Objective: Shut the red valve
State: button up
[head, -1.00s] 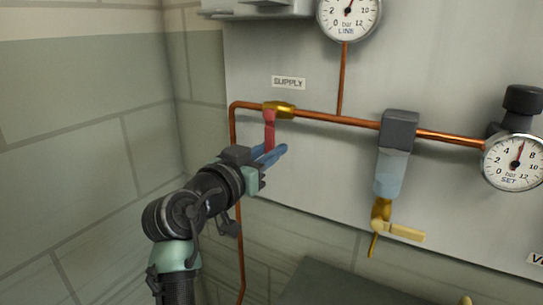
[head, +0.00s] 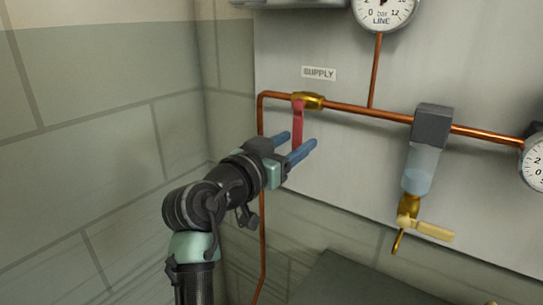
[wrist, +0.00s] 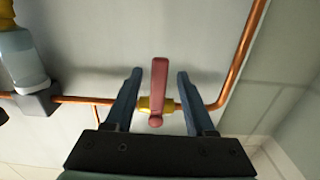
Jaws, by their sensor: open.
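The red valve lever (head: 298,120) hangs straight down, across the copper pipe, from a brass valve body (head: 309,100) below the SUPPLY label. My gripper (head: 301,139) is open at the lever's lower part, one blue finger on each side. In the wrist view the red lever (wrist: 159,80) stands between the two spread fingers of my gripper (wrist: 160,73), with a visible gap on both sides. The brass body (wrist: 146,104) shows behind it. Whether the fingertips reach past the lever's depth is hard to tell.
A copper pipe (head: 355,112) runs right to a grey-topped filter bowl (head: 421,168) with a brass drain and a pale yellow handle (head: 433,231). A LINE gauge (head: 384,8) is above. A wall corner lies left; a dark box top (head: 350,285) is below.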

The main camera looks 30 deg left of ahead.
jog(key=s, duration=1.1)
jog(key=shift+s+a, duration=0.2)
jog(key=shift+s, duration=0.2)
